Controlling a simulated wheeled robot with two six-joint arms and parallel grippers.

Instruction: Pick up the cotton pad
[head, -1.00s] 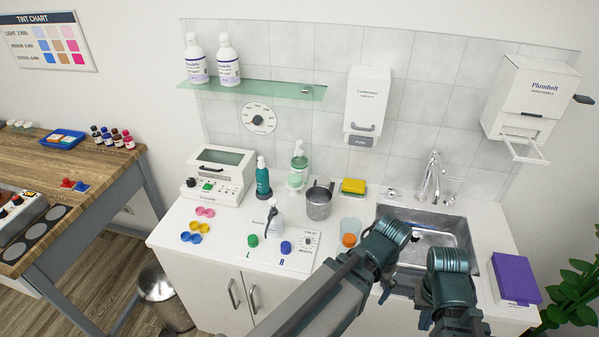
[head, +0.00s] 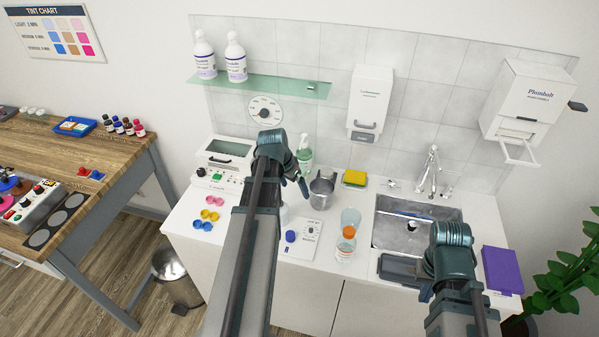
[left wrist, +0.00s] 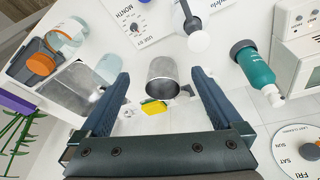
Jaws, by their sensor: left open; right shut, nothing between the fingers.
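I cannot make out a cotton pad in either view. My left gripper (head: 302,184) is open and empty, above the counter just left of the grey metal cup (head: 322,190). In the left wrist view the cup (left wrist: 162,82) shows ahead, between the two spread fingers of my left gripper (left wrist: 159,73); it does not look gripped. My right gripper (head: 425,292) is shut and empty, low at the front of the sink (head: 388,226). My left arm hides part of the counter, including most of the white pump bottle there.
A clear jar with an orange cap (head: 346,245) stands near the counter's front edge, left of the sink. A yellow sponge (head: 355,177) lies behind the cup. Pink, yellow and blue cases (head: 208,214) lie at left. A purple box (head: 501,270) sits at right.

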